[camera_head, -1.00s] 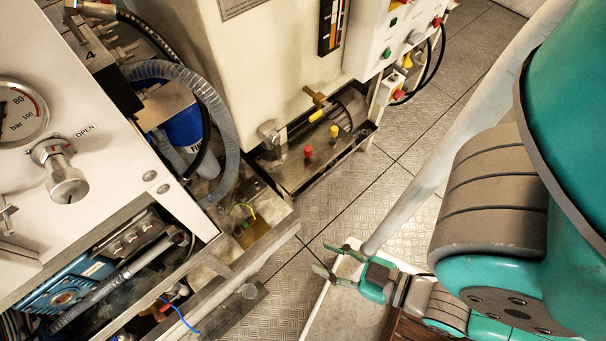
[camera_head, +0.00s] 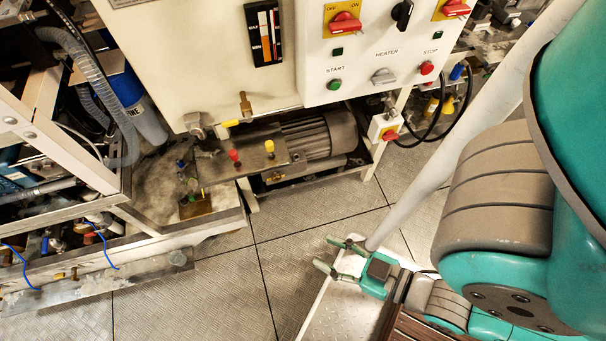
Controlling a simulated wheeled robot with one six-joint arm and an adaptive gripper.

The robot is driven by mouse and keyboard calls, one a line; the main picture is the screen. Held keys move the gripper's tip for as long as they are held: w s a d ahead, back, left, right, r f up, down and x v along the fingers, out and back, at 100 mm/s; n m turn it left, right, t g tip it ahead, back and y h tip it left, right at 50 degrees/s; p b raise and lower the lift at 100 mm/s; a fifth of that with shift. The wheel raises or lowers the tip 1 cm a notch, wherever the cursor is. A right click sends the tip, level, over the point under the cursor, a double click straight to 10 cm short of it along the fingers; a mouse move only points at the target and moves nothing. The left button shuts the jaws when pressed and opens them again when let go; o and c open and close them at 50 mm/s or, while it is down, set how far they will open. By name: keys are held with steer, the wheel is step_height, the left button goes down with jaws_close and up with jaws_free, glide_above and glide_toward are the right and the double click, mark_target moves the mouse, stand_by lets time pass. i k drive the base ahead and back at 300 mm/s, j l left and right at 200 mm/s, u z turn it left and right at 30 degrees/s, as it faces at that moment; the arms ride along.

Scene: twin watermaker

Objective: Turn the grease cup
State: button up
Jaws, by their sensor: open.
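Two small capped fittings, one red (camera_head: 234,155) and one yellow (camera_head: 269,147), stand on a metal plate (camera_head: 215,170) in front of the grey motor. They look like grease cups, but I cannot tell which one the task means. My gripper (camera_head: 330,254) is open and empty, its two fingers spread and pointing left. In the picture it is below and to the right of the capped fittings, clearly apart from them.
The motor (camera_head: 318,135) sits under a white cabinet with a control panel (camera_head: 375,50). An open frame machine (camera_head: 60,130) stands at left. A pale pipe (camera_head: 450,150) slants behind my arm. Tiled floor (camera_head: 290,205) lies clear between the motor and my gripper.

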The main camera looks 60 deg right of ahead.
mark_target(275, 177)
steer(key=k+l, duration=0.3)
steer(key=l, duration=0.15)
steer(key=k+l, duration=0.25)
steer(key=l, duration=0.15)
steer(key=k+l, duration=0.3)
steer(key=l, duration=0.15)
steer(key=i+l+u, duration=0.1)
steer(key=i+u, duration=0.35)
steer(key=i+l+u, duration=0.25)
steer(key=i+u, duration=0.15)
steer(key=i, duration=0.1)
